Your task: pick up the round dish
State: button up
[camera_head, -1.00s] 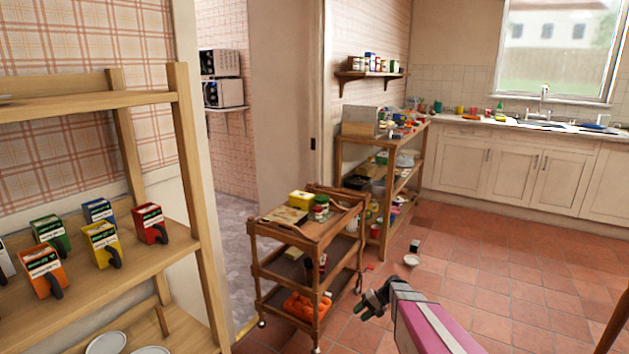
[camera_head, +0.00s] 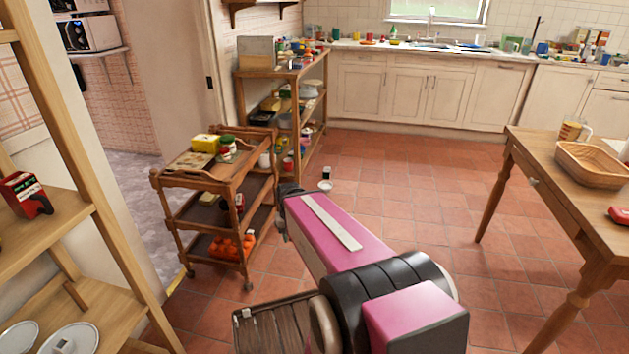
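A small round white dish (camera_head: 325,186) lies on the tiled floor right of the wooden trolley, with a small dark item (camera_head: 326,173) just behind it. Round white plates (camera_head: 68,341) also lie on the low shelf at the bottom left; I cannot tell which round piece the task means. My gripper (camera_head: 282,228) is mostly hidden behind my pink arm, near the trolley's right side. Its fingers do not show clearly. In the picture it appears to the lower left of the floor dish.
The wooden trolley (camera_head: 187,180) holds a yellow box, jars and orange items. A shelf rack (camera_head: 247,73) stands behind it. A wooden table (camera_head: 545,150) with a basket (camera_head: 592,165) is at right. The tiled floor between is clear.

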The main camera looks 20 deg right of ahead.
aim_at(325, 186)
jog(key=i+l+z, duration=0.15)
jog(key=z, duration=1.3)
jog(key=i+l, duration=0.1)
jog(key=i, duration=2.55)
jog(key=i+l, duration=0.15)
jog(key=i, duration=2.55)
jog(key=i+u, duration=0.15)
jog(key=u, duration=0.3)
jog(key=i+l+u, duration=0.15)
jog(key=u, duration=0.3)
jog(key=i+l+u, duration=0.1)
jog(key=u, duration=0.35)
jog(key=l+u, duration=0.1)
jog(key=u, duration=2.05)
